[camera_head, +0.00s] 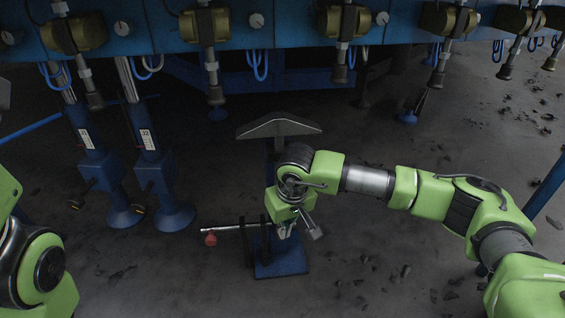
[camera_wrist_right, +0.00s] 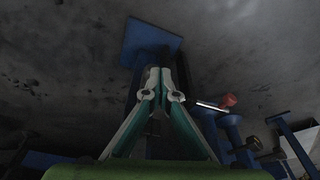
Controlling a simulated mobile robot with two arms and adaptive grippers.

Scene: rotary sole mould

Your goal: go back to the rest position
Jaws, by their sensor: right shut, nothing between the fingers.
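My right gripper (camera_head: 285,230) points downward in the head view, at the end of my green arm reaching in from the right. It is in front of a blue stand with a grey angled top (camera_head: 279,127), and hides part of its post. In the right wrist view my right gripper (camera_wrist_right: 160,74) is shut, its fingers converging with nothing between them. The stand's square blue base (camera_head: 281,264) also shows beyond the fingertips there (camera_wrist_right: 152,40). Only part of my left arm shows at the left edge; its gripper is out of view.
A metal rod with a red knob (camera_head: 210,239) sticks out left from the stand. Two blue posts (camera_head: 160,190) with round feet stand at left. The blue machine beam (camera_head: 285,28) with hanging nozzles crosses the top. Dark floor with debris lies right.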

